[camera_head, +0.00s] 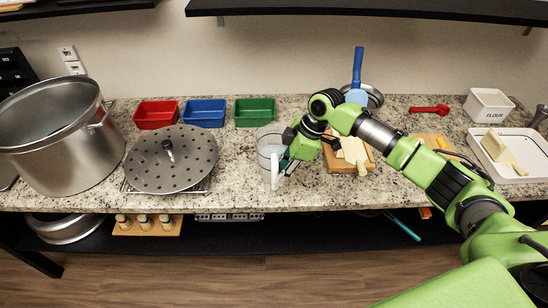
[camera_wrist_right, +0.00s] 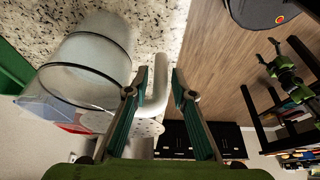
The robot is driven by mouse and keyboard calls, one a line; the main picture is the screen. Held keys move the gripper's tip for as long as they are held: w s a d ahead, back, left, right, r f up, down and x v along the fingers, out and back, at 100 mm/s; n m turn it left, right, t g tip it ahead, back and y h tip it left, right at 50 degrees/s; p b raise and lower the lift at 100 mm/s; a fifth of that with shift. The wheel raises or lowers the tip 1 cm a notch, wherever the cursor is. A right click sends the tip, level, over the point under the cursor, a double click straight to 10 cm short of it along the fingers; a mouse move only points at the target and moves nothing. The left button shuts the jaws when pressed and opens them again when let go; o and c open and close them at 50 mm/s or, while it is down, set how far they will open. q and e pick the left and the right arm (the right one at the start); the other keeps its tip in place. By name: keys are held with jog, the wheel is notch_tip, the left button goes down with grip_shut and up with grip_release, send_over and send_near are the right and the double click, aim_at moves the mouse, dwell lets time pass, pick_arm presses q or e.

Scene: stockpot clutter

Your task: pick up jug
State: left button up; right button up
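The jug (camera_head: 268,146) is a clear, whitish, see-through vessel standing on the granite counter, with a white handle (camera_head: 275,170) toward the front. In the right wrist view the jug (camera_wrist_right: 92,62) fills the upper left, and its pale handle (camera_wrist_right: 155,92) lies between my fingers. My right gripper (camera_head: 285,163) is at the jug's right side. In the wrist view my right gripper (camera_wrist_right: 155,88) is open, with one finger on each side of the handle; I cannot tell whether they touch it. My left gripper (camera_wrist_right: 267,51) shows small in the wrist view, over the floor, its fingers spread and empty.
A perforated lid (camera_head: 172,160) on a rack and a large stockpot (camera_head: 62,140) stand left of the jug. Red (camera_head: 156,114), blue (camera_head: 204,112) and green (camera_head: 254,111) trays are behind. A cutting board (camera_head: 345,164) with pale pieces is close on the right.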

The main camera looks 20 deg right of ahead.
jog(key=p+x, duration=0.1)
jog(key=x, duration=0.4)
jog(key=shift+s, duration=0.1)
grip_shut()
jog(key=shift+r, duration=0.1)
jog(key=shift+r, duration=0.2)
